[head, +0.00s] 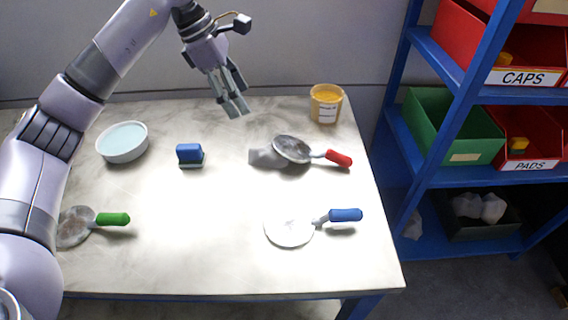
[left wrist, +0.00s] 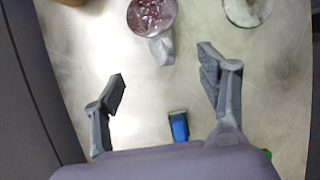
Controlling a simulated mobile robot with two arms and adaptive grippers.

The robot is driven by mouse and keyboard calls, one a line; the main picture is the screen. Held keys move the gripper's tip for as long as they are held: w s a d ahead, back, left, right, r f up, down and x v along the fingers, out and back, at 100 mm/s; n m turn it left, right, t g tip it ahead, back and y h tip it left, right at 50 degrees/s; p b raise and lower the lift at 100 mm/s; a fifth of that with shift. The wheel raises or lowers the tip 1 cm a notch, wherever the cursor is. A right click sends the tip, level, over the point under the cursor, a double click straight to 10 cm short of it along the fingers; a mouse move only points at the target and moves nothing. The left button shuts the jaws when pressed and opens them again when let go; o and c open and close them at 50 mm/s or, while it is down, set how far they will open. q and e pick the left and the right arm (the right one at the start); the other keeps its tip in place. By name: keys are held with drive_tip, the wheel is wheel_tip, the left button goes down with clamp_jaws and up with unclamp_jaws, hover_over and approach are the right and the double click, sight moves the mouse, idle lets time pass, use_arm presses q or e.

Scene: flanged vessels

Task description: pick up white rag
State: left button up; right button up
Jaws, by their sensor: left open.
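The white rag (head: 264,158) looks greyish and crumpled. It lies on the table beside the disc of the red-handled tool (head: 292,149), which seems to cover part of it. The rag (left wrist: 161,49) also shows in the left wrist view, below the reddish-looking disc (left wrist: 152,14). My left gripper (head: 235,109) is open and empty, above the back of the table, up and left of the rag in the head view. In the left wrist view the rag lies beyond the spread fingers (left wrist: 160,80). My right gripper is not in view.
A blue brush (head: 190,154), a pale bowl (head: 123,142), a yellow jar (head: 326,104), a blue-handled disc (head: 289,230) and a green-handled disc (head: 74,228) stand or lie on the table (head: 190,255). A blue shelf (head: 440,172) with bins is at right. The front middle is clear.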

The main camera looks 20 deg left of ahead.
use_arm(q)
drive_tip(key=f, duration=0.1)
drive_tip(key=p, duration=0.1)
approach(269, 150)
drive_tip(key=x, duration=0.3)
drive_tip(key=shift+d+r+p, duration=0.1)
drive_tip(key=shift+d+p, duration=0.05)
drive_tip(key=shift+p, duration=0.2)
drive_tip(key=shift+d+f, duration=0.1)
drive_tip(key=shift+f, duration=0.5)
drive_tip(key=p+x, duration=0.1)
drive_tip(key=x, duration=0.3)
drive_tip(key=shift+f+p, duration=0.1)
drive_tip(key=shift+p, duration=0.2)
drive_tip(key=shift+w+d+f, duration=0.15)
drive_tip(key=shift+d+f, duration=0.05)
drive_tip(key=shift+f, duration=0.25)
drive_tip(key=c, duration=1.2)
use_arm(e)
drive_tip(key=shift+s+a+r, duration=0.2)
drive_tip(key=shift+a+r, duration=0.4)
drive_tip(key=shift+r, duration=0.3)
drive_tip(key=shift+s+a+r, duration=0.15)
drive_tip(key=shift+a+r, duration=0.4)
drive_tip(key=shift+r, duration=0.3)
